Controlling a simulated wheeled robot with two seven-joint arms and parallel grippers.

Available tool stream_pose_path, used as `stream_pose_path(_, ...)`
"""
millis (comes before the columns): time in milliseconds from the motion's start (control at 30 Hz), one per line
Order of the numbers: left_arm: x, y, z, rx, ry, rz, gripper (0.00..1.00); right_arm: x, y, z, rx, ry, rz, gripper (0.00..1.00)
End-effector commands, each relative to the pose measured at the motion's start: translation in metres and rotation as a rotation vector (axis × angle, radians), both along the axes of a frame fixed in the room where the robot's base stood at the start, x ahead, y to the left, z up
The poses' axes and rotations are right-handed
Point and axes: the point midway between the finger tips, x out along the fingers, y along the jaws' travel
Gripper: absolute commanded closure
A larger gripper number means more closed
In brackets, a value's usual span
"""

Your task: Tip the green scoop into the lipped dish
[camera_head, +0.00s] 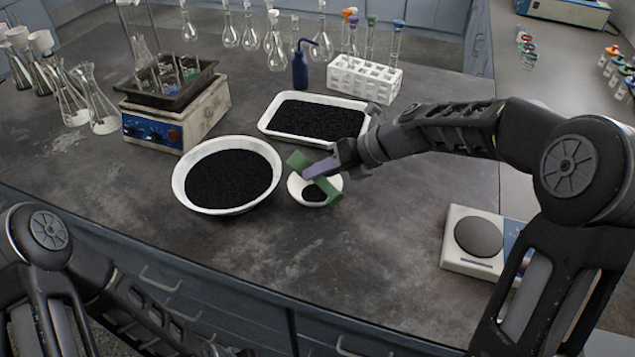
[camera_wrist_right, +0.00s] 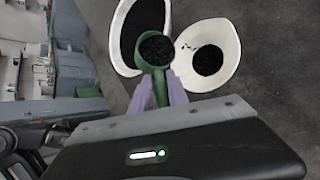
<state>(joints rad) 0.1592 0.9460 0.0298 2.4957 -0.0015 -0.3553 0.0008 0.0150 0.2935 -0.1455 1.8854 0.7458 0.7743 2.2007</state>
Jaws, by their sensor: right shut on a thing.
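The green scoop (camera_head: 298,160) is in my right gripper (camera_head: 322,168), whose purple fingers are shut on it. The scoop also shows in the right wrist view (camera_wrist_right: 157,49), with black granules in its bowl. The small white lipped dish (camera_head: 296,193) is just below the gripper and scoop in the head view, which cover part of it. In the right wrist view the dish (camera_wrist_right: 228,70) lies right of the scoop, with a patch of black granules and a few specks inside. My left gripper is not in view; only parts of the left arm show.
A large white bowl (camera_head: 178,182) of black granules stands left of the dish. A white tray (camera_head: 272,128) of granules lies behind. A balance (camera_head: 470,262) is at the right, a shaker box (camera_head: 205,115) at the left, glassware and a tube rack (camera_head: 365,85) behind. The front bench is clear.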

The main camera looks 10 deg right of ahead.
Motion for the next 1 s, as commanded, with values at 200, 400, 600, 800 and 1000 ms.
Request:
stream_pose_path(200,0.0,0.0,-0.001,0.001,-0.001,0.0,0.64,0.004,-0.011,-0.004,0.261,0.116,-0.009,1.0)
stream_pose_path(400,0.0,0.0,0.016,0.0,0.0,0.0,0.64,0.008,-0.018,-0.008,0.564,0.239,-0.006,1.0)
stream_pose_path(600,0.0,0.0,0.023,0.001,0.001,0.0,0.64,0.01,-0.023,-0.008,0.751,0.314,-0.002,1.0)
stream_pose_path(800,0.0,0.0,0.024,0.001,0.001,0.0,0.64,0.01,-0.024,-0.009,0.796,0.333,0.0,1.0)
stream_pose_path(1000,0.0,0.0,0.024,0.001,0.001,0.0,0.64,0.01,-0.024,-0.01,0.795,0.333,0.001,1.0)
